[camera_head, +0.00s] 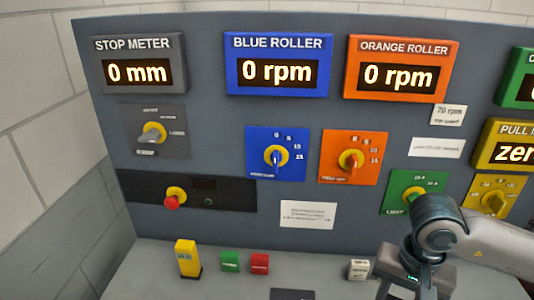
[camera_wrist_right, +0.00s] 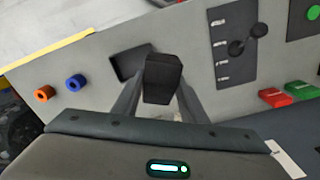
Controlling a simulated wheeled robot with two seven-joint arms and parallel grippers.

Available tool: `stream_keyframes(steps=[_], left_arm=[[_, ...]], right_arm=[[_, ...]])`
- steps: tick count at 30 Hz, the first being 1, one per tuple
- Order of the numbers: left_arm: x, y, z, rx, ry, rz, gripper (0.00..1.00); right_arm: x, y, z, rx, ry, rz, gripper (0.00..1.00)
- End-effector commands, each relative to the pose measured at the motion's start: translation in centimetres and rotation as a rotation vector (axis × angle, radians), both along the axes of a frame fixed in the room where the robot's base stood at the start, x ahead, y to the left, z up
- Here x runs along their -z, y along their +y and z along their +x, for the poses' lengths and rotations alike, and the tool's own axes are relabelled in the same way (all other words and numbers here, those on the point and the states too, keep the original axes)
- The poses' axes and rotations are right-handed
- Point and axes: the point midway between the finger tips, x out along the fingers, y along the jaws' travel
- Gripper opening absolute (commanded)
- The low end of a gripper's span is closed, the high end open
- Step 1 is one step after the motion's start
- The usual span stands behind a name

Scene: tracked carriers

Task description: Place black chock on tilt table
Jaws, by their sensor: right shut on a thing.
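The black chock (camera_wrist_right: 162,80) is a dark block between the fingers of my right gripper (camera_wrist_right: 163,88) in the right wrist view. The gripper is shut on it and holds it over the grey console surface. In the head view my right gripper (camera_head: 405,285) is at the lower right, and its fingers run toward the bottom edge; the chock cannot be made out there. I cannot identify the tilt table for certain in either view. My left gripper is in neither view.
A dark square (camera_wrist_right: 128,63) lies just left of the chock. Orange (camera_wrist_right: 44,94) and blue (camera_wrist_right: 76,82) rings are farther left, a black lever plate (camera_wrist_right: 233,45) to the right. Yellow (camera_head: 187,260), green (camera_head: 230,261), red (camera_head: 260,263) and white (camera_head: 359,269) blocks stand below the panel.

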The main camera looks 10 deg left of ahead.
Motion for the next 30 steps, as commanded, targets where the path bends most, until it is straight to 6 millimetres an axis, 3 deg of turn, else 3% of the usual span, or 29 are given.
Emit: stream_keyframes(steps=[6,10,21,22,30], left_arm=[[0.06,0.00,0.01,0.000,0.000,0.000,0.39],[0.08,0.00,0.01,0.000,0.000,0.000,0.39],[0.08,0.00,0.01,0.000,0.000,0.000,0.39],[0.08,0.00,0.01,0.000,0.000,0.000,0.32],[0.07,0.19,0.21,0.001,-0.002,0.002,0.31]], right_arm=[[-0.14,-0.09,0.55,-0.280,-0.001,0.001,0.03],[-0.18,-0.13,0.71,-0.370,-0.001,0.001,0.03],[-0.20,-0.13,0.76,-0.408,-0.001,0.001,0.03],[-0.20,-0.13,0.76,-0.407,-0.001,0.001,0.03],[-0.20,-0.14,0.76,-0.406,-0.001,0.001,0.03]])
